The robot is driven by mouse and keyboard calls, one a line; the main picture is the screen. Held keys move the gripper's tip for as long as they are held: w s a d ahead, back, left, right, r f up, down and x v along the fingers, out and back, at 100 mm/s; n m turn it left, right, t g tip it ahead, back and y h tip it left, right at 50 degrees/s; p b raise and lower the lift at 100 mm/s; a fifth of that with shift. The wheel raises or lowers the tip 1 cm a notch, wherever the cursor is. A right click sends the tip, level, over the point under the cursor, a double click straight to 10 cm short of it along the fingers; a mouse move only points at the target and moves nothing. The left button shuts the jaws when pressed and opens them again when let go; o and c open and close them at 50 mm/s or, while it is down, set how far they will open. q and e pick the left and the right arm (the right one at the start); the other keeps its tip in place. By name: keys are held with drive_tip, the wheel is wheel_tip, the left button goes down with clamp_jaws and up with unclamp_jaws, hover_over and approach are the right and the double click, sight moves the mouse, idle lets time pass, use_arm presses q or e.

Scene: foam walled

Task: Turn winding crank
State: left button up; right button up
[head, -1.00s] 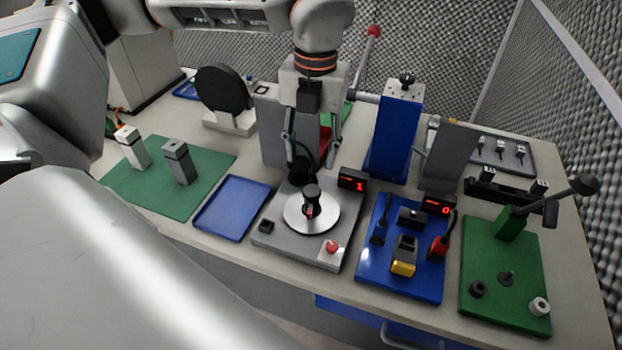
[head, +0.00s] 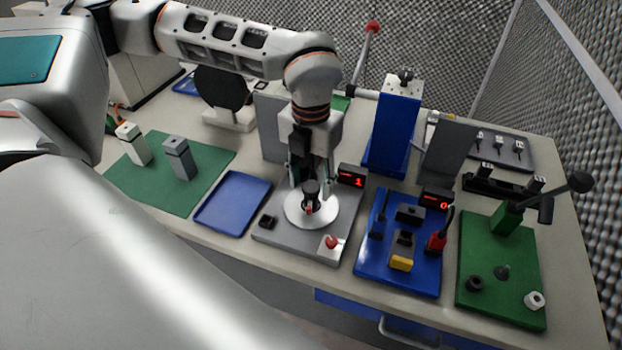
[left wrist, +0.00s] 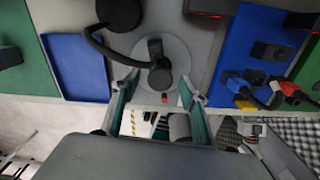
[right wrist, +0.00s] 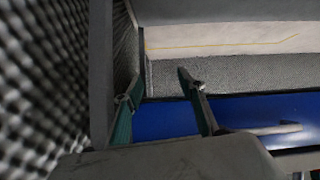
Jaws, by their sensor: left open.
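The winding crank appears to be the silver disc (head: 294,213) with a black upright knob (head: 311,189), on a grey base plate (head: 275,238). In the left wrist view the knob (left wrist: 160,77) shows from above, with a curved black piece (left wrist: 105,48) leading to a round black part. A small red mark sits on the disc. My left gripper (head: 311,174) is open, just above and behind the knob; in the left wrist view its fingertips lie apart, either side of and a little short of the knob. My right gripper (left wrist: 160,90) is not in that view; its own wrist view shows its fingers (right wrist: 158,92) spread and empty.
A red button (head: 331,242) and a display reading 1 (head: 352,175) flank the disc. A blue tray (head: 232,205) lies left. A blue board (head: 372,270) with switches and a green board (head: 490,305) with a lever lie right. A tall blue stand (head: 390,135) rises behind.

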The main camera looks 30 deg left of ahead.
use_arm(q)
drive_tip(key=c, duration=1.1)
drive_tip(key=b, duration=0.1)
drive_tip(key=n+b, duration=0.1)
drive_tip(key=shift+f+n+b, duration=0.25)
drive_tip(key=shift+n+b, duration=0.05)
drive_tip(key=shift+r+n+b, duration=0.2)
drive_tip(key=shift+n+b, duration=0.25)
drive_tip(key=shift+n, duration=0.25)
drive_tip(key=shift+r, duration=0.1)
drive_tip(key=o, duration=1.1)
